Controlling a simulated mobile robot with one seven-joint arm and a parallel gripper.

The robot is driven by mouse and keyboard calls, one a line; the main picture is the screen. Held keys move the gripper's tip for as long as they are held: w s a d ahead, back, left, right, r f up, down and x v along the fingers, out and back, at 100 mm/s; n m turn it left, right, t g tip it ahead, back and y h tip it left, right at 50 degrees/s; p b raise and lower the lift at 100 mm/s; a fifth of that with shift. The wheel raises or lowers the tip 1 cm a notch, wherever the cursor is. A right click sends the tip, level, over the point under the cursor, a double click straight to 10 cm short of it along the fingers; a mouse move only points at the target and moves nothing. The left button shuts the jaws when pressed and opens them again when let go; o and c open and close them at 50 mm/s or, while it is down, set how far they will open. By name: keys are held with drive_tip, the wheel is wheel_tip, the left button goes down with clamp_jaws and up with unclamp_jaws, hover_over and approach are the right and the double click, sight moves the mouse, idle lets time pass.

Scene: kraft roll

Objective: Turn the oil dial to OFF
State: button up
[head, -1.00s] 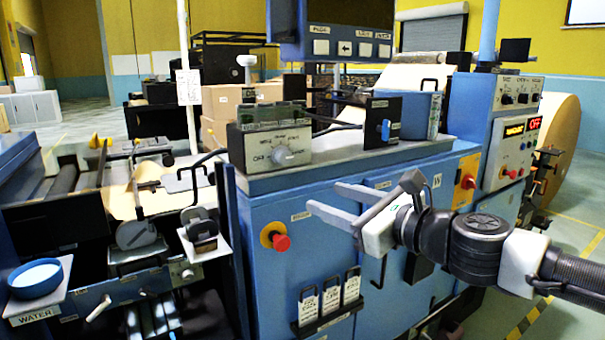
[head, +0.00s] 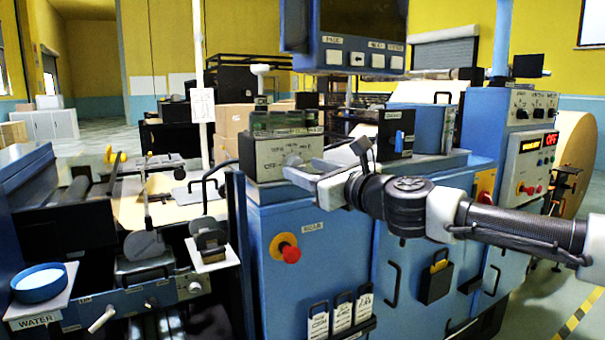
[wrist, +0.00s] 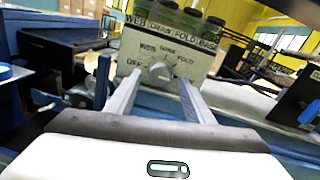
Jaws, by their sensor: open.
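The oil dial is a pale round knob (wrist: 160,74) on the grey-white face of a box (head: 268,156) on top of the blue machine. Labels run around it in the wrist view, with OFF at its left and WEB and FOLD above. I cannot tell exactly where the knob points. My gripper (head: 303,172) is open and empty in front of the box. In the wrist view my gripper's fingers (wrist: 158,82) reach toward the box face, one on each side of the knob. I cannot tell whether they touch it.
Several dark green-topped containers (wrist: 190,18) sit on the dial box. A black panel with a blue switch (head: 398,140) stands to the right. A red stop button (head: 291,254) is on the machine front below. A screen (head: 355,25) hangs above.

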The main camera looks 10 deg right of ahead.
sight(295, 165)
drive_tip(key=shift+x, duration=1.15)
drive_tip(key=c, duration=1)
drive_tip(key=shift+c, duration=0.2)
